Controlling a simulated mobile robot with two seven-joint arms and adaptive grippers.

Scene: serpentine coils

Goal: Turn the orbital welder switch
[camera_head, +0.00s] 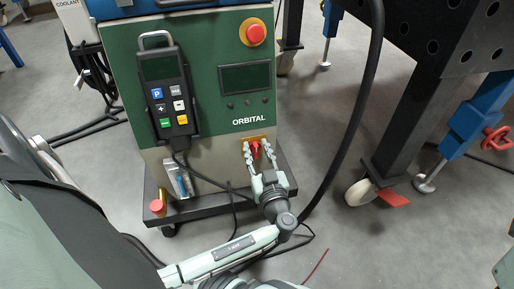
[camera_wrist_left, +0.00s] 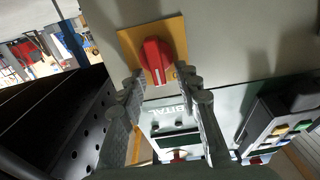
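The orbital welder (camera_head: 208,85) is a green and grey cabinet marked ORBITAL. Its red rotary switch (camera_head: 255,150) sits on a yellow plate (camera_head: 246,141) low on the front. In the left wrist view the red switch (camera_wrist_left: 157,60) stands slightly tilted on the yellow plate (camera_wrist_left: 130,41), with a pale mark at its lower end. My left gripper (camera_head: 258,150) is open, and its fingers point at the switch from in front. In the left wrist view the fingertips (camera_wrist_left: 161,76) lie on either side of the knob's lower end, with gaps visible. My right gripper is not in view.
A handheld pendant (camera_head: 165,90) hangs on the welder's front, left of the screen (camera_head: 245,77). A red emergency button (camera_head: 256,33) is at the upper right. A thick black cable (camera_head: 352,130) hangs right of the cabinet. A black perforated table (camera_head: 440,50) stands further right.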

